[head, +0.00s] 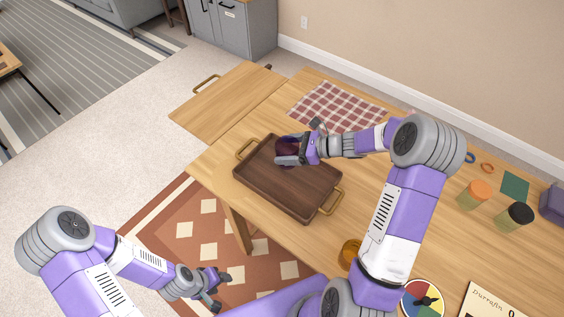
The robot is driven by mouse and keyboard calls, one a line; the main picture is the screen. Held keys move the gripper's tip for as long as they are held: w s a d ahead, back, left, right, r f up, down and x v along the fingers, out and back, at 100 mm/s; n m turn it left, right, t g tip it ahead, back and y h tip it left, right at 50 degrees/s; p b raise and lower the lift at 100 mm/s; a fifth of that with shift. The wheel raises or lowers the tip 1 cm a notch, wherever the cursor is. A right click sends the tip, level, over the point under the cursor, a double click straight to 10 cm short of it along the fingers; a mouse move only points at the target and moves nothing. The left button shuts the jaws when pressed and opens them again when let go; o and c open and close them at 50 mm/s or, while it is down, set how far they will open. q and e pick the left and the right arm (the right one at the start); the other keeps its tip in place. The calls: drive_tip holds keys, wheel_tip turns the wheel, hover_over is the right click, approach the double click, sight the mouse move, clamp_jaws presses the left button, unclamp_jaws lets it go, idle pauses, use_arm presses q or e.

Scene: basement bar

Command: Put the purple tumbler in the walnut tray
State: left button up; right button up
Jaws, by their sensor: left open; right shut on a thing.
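The walnut tray (270,188) is a dark brown rectangular tray with brass handles, lying on the wooden table. The purple tumbler (286,146) is dark purple and shows at the fingers of my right gripper (289,152). My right gripper is shut on the tumbler, over the far edge of the tray. I cannot tell whether the tumbler touches the tray floor. The gripper hides part of the tumbler. My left gripper (219,291) is open and empty, low over the rug and off the table's near side.
A checked cloth (338,106) lies behind the tray. An amber glass (350,253), orange-lidded jar (474,194), black-lidded jar (514,217), green coaster (515,186) and colored wheel (422,299) stand or lie to the right. A wooden side leaf (228,101) extends at the left.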

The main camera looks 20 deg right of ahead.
drive_tip(key=f, duration=0.3)
drive_tip(key=f+b, duration=0.1)
drive_tip(key=shift+s+f, duration=0.25)
drive_tip(key=shift+f, duration=0.05)
wheel_tip(320, 180, down, 4)
drive_tip(key=shift+w+f+b, duration=0.1)
drive_tip(key=shift+b, duration=0.5)
drive_tip(key=o, duration=1.1)
